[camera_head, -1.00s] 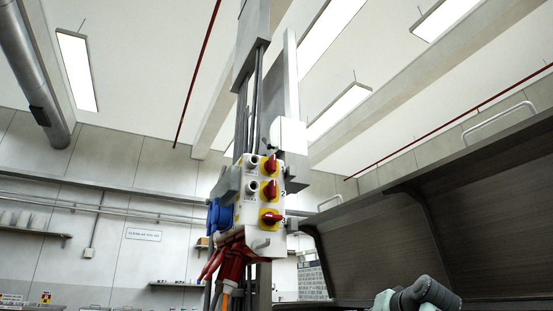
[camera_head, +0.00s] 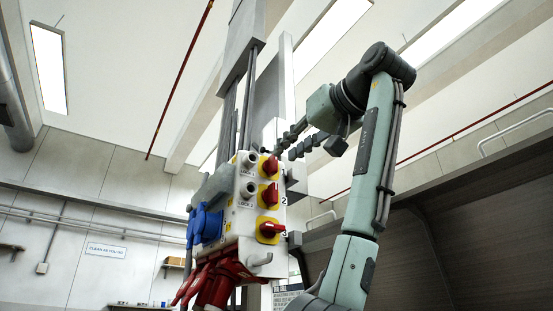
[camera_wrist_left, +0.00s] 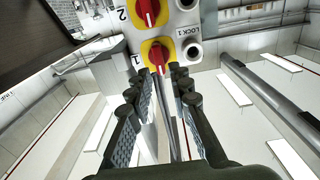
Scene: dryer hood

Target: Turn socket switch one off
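Socket switch one is a red handle on a yellow plate (camera_head: 269,166), topmost on the white switch box, with "1" beside it. In the left wrist view, switch one (camera_wrist_left: 156,56) lies just beyond the fingertips, in line with the gap between them. My left gripper (camera_head: 290,141) comes from the right and points at the upper right of the box, close to switch one. In the left wrist view my left gripper (camera_wrist_left: 158,84) has its two fingers apart with nothing between them. I cannot tell whether a fingertip touches the switch. My right gripper is not in view.
Switch two (camera_head: 269,194) and switch three (camera_head: 269,230) sit below on the same box. Grey lock knobs (camera_head: 249,189) stick out beside them. Blue sockets (camera_head: 205,224) and red plugs (camera_head: 215,281) are at the left and bottom. A dark hood (camera_head: 460,235) stands at right.

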